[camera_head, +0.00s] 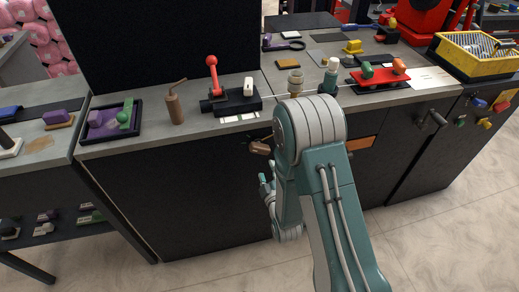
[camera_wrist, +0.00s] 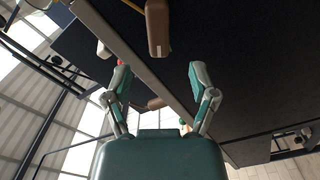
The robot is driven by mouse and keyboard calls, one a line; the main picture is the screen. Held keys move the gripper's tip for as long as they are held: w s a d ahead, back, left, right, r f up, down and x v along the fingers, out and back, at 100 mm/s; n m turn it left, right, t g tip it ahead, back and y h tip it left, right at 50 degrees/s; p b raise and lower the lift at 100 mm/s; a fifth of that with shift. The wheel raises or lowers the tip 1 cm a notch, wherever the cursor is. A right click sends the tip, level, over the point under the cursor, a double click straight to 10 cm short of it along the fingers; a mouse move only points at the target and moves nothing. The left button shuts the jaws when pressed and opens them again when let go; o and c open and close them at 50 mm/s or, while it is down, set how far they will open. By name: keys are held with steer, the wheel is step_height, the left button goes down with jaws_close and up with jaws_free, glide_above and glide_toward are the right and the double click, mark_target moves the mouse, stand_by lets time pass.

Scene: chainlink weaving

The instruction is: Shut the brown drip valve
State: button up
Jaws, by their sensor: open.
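A brown valve handle (camera_head: 260,148) sticks out from the dark cabinet front, just under the counter edge. It also appears as a brown block in the wrist view (camera_wrist: 157,28), top centre, with a thin orange strip beside it. My gripper (camera_head: 264,181) is in front of the cabinet, below the handle. In the wrist view my gripper (camera_wrist: 160,75) has its two fingers spread, with nothing held between them. The handle is beyond the fingertips and not touched. My arm hides part of the cabinet front to the right.
A brown spouted can (camera_head: 174,105), a red-knobbed lever (camera_head: 212,75) and a dark tray (camera_head: 110,122) stand on the counter. The counter edge (camera_wrist: 150,80) runs diagonally past my fingers. Floor in front is clear.

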mark_target(261, 152)
steer(key=x, duration=0.9)
steer(key=shift+w, duration=0.2)
jaws_close()
